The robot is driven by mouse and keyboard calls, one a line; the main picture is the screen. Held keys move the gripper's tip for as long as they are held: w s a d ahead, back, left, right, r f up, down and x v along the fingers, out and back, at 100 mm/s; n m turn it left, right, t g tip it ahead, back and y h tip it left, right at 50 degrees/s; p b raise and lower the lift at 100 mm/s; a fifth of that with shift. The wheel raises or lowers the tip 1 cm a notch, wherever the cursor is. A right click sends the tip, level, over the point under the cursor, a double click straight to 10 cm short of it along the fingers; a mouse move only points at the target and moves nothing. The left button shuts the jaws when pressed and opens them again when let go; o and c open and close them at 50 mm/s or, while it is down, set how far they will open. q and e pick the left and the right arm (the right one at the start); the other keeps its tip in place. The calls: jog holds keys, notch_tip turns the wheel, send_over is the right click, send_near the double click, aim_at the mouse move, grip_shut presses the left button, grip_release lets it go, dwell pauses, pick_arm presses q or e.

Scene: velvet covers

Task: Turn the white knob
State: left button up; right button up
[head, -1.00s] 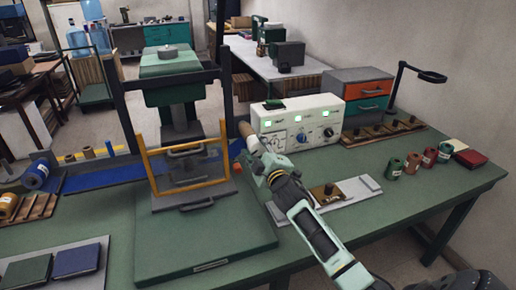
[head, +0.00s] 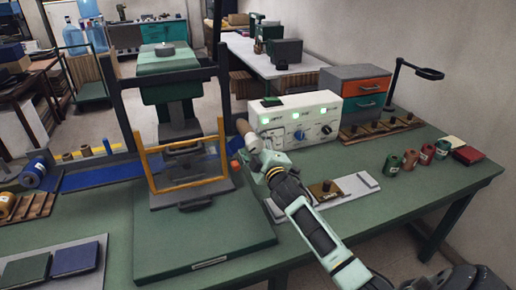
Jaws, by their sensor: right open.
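The white control box (head: 316,112) stands at the back of the green bench, with lit green lamps along its top. A blue knob (head: 299,135) sits mid-front. To its right is a small round knob with pale and dark parts (head: 326,129), perhaps the white one; its colour is hard to tell. My right gripper (head: 251,143) is open at the box's left front corner, to the left of both knobs and apart from them. A brown rounded piece (head: 245,129) shows by its tips; I cannot tell whether they touch. My gripper partly hides the box's lower left front.
A press with a yellow-framed guard (head: 150,168) stands just left of my gripper. A grey plate with a brass piece (head: 345,190) lies in front of the box. Spools (head: 411,160) and a drawer unit (head: 352,92) are to the right.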

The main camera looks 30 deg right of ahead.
jog(key=v, duration=1.2)
dwell(0.3)
